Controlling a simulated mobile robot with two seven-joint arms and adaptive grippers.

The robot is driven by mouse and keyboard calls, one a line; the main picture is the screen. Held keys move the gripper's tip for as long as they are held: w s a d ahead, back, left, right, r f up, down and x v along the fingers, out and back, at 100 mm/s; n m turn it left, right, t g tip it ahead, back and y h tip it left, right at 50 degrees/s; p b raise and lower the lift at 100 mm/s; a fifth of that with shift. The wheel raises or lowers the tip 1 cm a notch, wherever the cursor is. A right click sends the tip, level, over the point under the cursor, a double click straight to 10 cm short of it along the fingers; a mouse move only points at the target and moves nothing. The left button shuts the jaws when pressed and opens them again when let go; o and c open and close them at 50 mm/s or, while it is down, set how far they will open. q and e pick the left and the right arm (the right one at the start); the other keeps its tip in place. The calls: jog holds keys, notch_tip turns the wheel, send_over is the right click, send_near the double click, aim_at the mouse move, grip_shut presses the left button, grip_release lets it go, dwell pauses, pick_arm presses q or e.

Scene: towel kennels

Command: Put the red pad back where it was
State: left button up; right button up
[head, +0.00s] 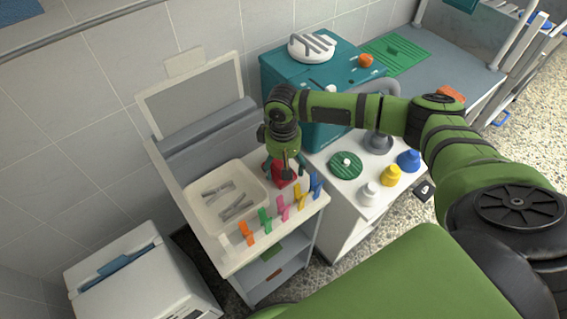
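A small dark-red block-like thing (286,179), which may be the red pad, is at the back right of the white cart top (236,262), beside the cream tray. My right gripper (285,168) points down right over it, its fingers around or just above it. The fingers partly hide the red thing, and I cannot tell whether they grip it or whether it rests on the cart. A flat orange-red piece (450,93) shows behind my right forearm, partly hidden. My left gripper is not in view.
The cream tray (192,217) holds grey tongs-like pieces. Several coloured pegs, including a green one (265,220), line the cart's front edge. The teal cabinet (290,82) stands behind. A white counter (345,190) holds a green disc (346,165) and coloured weights.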

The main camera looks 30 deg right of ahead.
jog(key=shift+f, duration=0.1)
jog(key=o, duration=1)
notch_tip(320, 180, up, 12)
jog(key=shift+r, duration=0.2)
